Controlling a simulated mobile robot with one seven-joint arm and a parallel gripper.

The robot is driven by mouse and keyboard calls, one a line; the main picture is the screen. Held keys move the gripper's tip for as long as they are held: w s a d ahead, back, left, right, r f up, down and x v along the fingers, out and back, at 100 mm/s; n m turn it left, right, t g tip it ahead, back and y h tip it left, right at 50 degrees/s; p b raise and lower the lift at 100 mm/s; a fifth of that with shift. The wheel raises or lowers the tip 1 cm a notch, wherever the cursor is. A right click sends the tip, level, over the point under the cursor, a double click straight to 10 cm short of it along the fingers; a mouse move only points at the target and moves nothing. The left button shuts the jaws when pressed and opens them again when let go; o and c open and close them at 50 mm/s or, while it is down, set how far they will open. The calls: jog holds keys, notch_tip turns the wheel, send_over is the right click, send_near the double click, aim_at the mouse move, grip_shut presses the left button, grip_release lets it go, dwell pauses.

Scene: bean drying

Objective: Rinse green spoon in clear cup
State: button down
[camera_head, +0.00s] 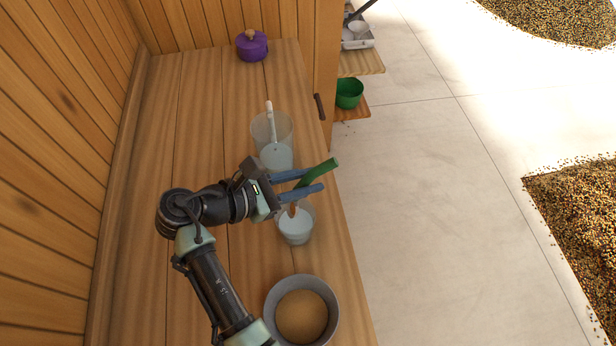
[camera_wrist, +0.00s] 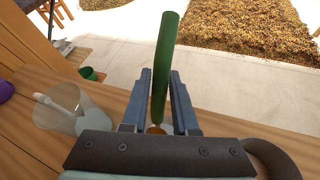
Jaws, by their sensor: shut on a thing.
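My gripper (camera_head: 314,179) is shut on the green spoon (camera_head: 321,170), also seen in the wrist view (camera_wrist: 165,62). The spoon is tilted, its green handle end up and its brownish lower end (camera_head: 292,209) down by the rim of a small clear cup (camera_head: 297,236). I cannot tell whether that end is inside the cup or above it. The small cup holds pale liquid. A larger clear cup (camera_head: 259,136) stands just behind it, holding pale liquid and a white-handled utensil (camera_head: 270,118); it shows at left in the wrist view (camera_wrist: 50,118). The small cup is hidden in the wrist view.
A grey bowl (camera_head: 273,298) with tan contents stands at the front of the wooden counter (camera_head: 210,110). A purple lidded pot (camera_head: 251,48) stands at the back. A green bowl (camera_head: 349,93) sits on a lower shelf beyond the right edge. The counter's left side is clear.

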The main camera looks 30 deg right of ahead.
jog(key=shift+s+d+f+b, duration=0.15)
jog(key=shift+s+f+b, duration=0.1)
jog(key=shift+f+b, duration=0.6)
jog(key=shift+w+f+b, duration=0.15)
jog(key=shift+f+b, duration=1.8)
jog(key=shift+f, duration=2.1)
jog(key=shift+r+p, duration=0.2)
jog(key=shift+p, duration=0.5)
